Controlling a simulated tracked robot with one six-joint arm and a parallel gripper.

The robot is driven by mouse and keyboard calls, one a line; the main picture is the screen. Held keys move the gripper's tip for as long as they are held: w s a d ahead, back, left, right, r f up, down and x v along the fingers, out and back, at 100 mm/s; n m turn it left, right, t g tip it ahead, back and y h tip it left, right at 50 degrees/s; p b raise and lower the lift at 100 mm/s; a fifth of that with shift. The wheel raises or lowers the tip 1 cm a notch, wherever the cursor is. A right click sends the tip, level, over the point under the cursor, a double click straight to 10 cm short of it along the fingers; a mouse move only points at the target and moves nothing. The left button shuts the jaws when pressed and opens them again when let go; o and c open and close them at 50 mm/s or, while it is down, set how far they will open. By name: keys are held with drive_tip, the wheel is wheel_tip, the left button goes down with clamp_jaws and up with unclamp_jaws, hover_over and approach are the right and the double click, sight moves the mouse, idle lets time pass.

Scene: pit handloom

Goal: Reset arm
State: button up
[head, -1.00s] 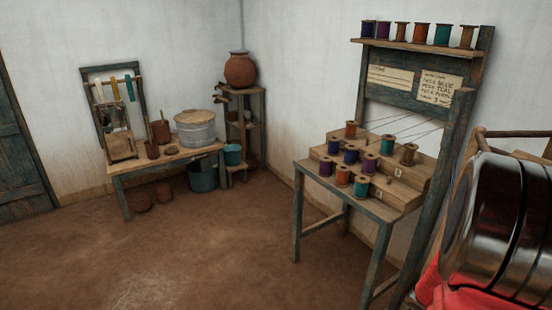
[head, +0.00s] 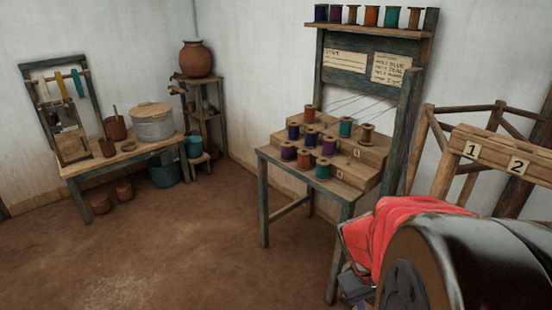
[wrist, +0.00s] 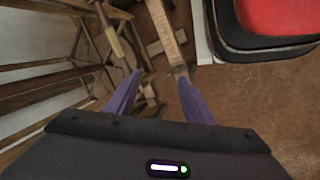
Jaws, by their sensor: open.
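My gripper (wrist: 159,74) shows in the wrist view with two purple fingers spread apart. It is open, with nothing held between the fingers. Wooden beams (wrist: 165,30) of a frame and brown floor lie beyond the fingertips. In the head view my red and dark arm fills the lower right corner.
A spool stand (head: 372,180) with several thread spools is near my arm. A wooden frame with a numbered beam (head: 495,151) stands behind the arm at right. A low bench (head: 92,167) holds a metal pot (head: 152,126) at left. The floor (head: 190,240) between is clear.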

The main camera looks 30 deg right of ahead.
drive_tip(key=w+a+r+n+t+y, duration=0.1)
drive_tip(key=w+a+r+t, duration=0.1)
drive_tip(key=a+r, duration=0.3)
drive_tip(key=w+a+r+n+t+y, duration=0.1)
drive_tip(key=w+a+r+t, duration=0.2)
drive_tip(key=a, duration=0.9)
drive_tip(key=w+a+r+n+t+y, duration=0.1)
drive_tip(key=w+a+r+n+t, duration=0.1)
drive_tip(key=a+r, duration=0.5)
drive_tip(key=shift+w+a+r+t, duration=0.3)
drive_tip(key=shift+w+a, duration=0.55)
drive_tip(key=shift+a, duration=0.2)
